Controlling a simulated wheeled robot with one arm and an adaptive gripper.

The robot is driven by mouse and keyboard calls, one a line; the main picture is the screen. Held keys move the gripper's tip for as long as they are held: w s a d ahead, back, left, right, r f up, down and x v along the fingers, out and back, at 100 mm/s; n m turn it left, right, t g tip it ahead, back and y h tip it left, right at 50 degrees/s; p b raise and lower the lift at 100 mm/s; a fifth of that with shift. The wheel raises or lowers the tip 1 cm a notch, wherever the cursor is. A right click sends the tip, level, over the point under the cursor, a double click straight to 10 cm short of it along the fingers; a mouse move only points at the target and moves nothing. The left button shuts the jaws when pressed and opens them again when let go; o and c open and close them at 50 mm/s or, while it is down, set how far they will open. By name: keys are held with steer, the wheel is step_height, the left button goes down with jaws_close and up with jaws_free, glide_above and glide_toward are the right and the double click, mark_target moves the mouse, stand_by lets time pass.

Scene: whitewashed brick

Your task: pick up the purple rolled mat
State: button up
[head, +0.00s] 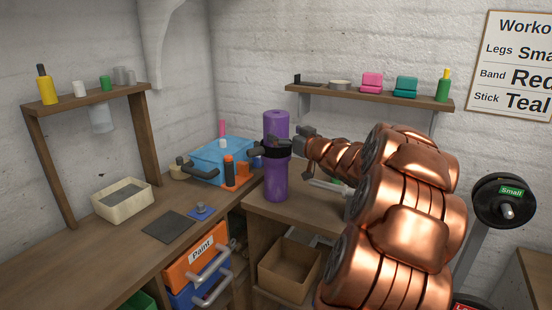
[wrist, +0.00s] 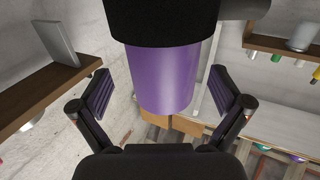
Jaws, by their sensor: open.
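The purple rolled mat (head: 276,184) stands upright on the wooden top at the right of the workbench in the head view. A black band (head: 277,152) wraps its middle. My gripper (head: 279,147) is at about the height of this band, with my copper arm reaching in from the right. In the wrist view, which looks upside down, the mat (wrist: 162,78) lies between the two spread fingers of my gripper (wrist: 166,92). A gap shows on both sides of the mat, so the gripper is open and not clamped on it.
A cream tray (head: 122,204) sits on the bench. A wall shelf (head: 370,95) with small items hangs behind. An open box (head: 290,268) is below.

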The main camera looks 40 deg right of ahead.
steer(key=shift+w+d+f, duration=0.1)
steer(key=shift+w+d, duration=0.05)
steer(key=shift+w, duration=2.05)
steer(key=c, duration=1.7)
